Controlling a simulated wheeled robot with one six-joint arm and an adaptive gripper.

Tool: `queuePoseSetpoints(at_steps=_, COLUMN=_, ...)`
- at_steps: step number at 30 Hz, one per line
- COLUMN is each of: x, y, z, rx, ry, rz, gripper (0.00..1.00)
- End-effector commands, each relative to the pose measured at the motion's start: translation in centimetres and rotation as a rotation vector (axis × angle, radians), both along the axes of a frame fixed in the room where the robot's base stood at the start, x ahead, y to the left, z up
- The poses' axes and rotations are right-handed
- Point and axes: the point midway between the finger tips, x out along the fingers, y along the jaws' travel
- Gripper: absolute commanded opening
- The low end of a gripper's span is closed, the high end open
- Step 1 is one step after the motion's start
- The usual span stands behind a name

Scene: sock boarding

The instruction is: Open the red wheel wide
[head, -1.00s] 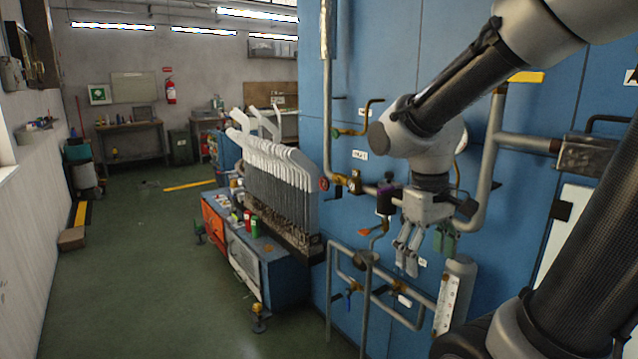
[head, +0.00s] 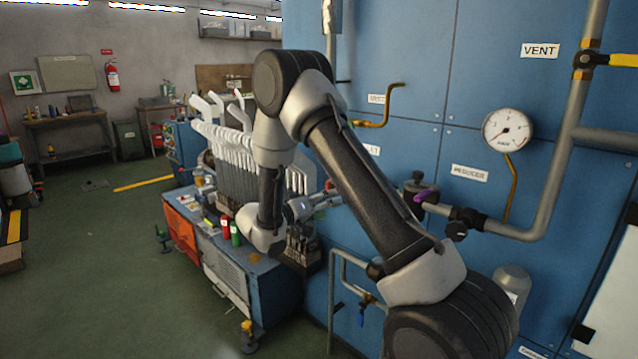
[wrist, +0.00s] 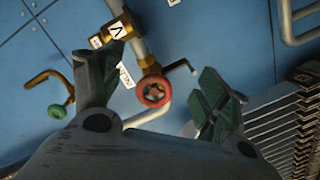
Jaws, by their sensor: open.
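The red wheel (wrist: 154,91) is a small round handwheel on a pipe valve, in the middle of the wrist view. My gripper (wrist: 157,77) is open, with one finger on each side of the wheel and a visible gap to both. Nothing is held. How far the fingertips stand from the wheel in depth I cannot tell. In the head view my gripper (head: 320,204) is side-on by the blue wall, right of the white sock boards, and the wheel is mostly hidden there.
A green wheel (wrist: 57,111) on a brass pipe lies left in the wrist view. The row of sock boards (wrist: 285,118) is close on the right. A purple handle (head: 426,195) and a gauge (head: 508,130) are on the blue wall.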

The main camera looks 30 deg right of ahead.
Motion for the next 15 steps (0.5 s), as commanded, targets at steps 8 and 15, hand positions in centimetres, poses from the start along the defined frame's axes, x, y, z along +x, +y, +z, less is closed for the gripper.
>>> queuePoseSetpoints(at_steps=8, x=2.7, y=1.6, z=2.7, rx=0.043, ry=-0.475, rz=0.084, gripper=0.75)
queuePoseSetpoints(at_steps=15, x=2.9, y=0.8, z=2.9, rx=0.078, ry=-0.614, rz=0.07, gripper=0.75)
